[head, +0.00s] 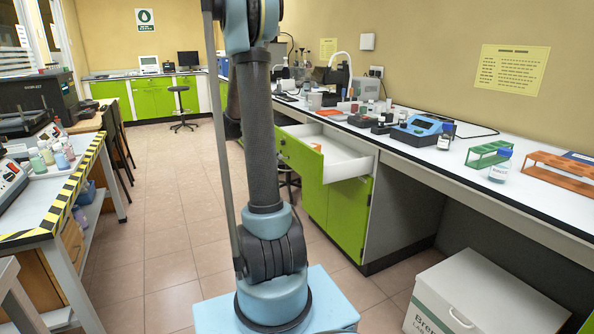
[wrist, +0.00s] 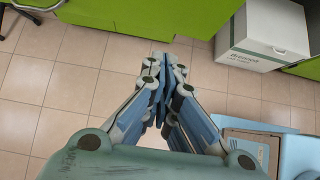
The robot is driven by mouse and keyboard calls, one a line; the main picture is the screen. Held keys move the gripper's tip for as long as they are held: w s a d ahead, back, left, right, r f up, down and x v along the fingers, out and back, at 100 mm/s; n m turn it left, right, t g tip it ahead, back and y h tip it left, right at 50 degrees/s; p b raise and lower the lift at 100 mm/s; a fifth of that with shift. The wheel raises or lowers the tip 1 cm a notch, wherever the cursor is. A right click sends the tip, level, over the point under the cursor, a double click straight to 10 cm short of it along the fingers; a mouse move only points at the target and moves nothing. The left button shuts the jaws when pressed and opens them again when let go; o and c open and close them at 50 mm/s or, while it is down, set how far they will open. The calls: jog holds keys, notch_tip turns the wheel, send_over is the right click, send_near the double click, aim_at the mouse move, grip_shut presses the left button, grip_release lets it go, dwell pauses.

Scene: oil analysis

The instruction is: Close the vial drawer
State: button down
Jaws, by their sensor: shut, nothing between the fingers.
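The vial drawer (head: 349,165) is pulled out from under the right-hand bench in the head view. Its front panel (head: 300,157) is green and its inside is white. Part of its left side is close to my arm in the picture. My gripper (wrist: 165,66) shows in the wrist view with its blue fingers shut together and empty, above the tiled floor. A green panel (wrist: 185,18) lies beyond the fingertips there; I cannot tell whether it is the drawer front or a cabinet door. The gripper's fingers cannot be made out in the head view.
Green cabinet doors (head: 338,212) stand below the drawer. The bench top (head: 440,158) holds instruments, a green rack (head: 489,154) and bottles. A white box (head: 487,291) sits on the floor at right. A striped-edge table (head: 60,200) stands at left. The tiled floor (head: 160,230) between is clear.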

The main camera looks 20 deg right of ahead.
send_near(306, 174)
notch_tip(306, 174, down, 3)
jog(key=a, duration=0.1)
jog(key=shift+d, duration=1.95)
jog(key=shift+a, duration=0.1)
